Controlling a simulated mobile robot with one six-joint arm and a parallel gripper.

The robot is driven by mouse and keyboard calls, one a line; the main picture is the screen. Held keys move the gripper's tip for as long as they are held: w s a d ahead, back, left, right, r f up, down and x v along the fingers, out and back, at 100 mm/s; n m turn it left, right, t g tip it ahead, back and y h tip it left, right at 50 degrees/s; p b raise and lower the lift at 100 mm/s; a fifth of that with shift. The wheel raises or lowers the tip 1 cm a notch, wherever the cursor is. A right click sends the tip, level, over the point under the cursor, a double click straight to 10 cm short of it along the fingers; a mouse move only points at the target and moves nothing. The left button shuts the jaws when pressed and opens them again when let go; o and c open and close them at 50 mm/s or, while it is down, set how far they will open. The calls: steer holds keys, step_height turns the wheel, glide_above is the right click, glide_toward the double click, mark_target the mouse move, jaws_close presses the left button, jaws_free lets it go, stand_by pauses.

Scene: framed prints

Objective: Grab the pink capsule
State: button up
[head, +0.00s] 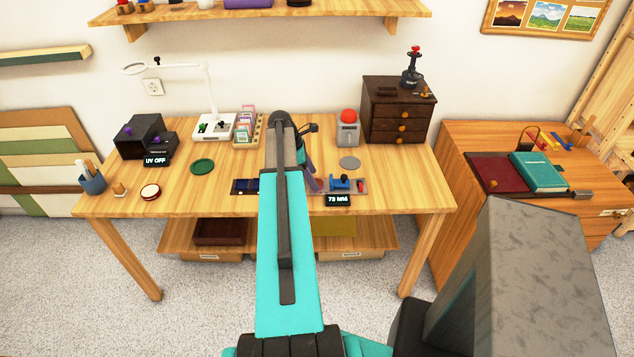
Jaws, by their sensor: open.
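I cannot make out a pink capsule in the head view. My arm covers the middle of the workbench (380,190) and may hide part of it. My gripper (310,128) shows only in part, as small dark pieces beside the far end of my arm, over the back middle of the bench. It is open. I see nothing held in it. A purple piece (313,182) shows beside my arm, too small to identify.
A black box (138,136) with a "UV OFF" display, a white lamp base (214,126) and a card rack (247,128) stand at the left. A grey device with a red dome (347,128) and a dark drawer cabinet (399,108) stand at the right.

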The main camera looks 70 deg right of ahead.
steer(key=shift+x, duration=0.95)
steer(key=c, duration=1.1)
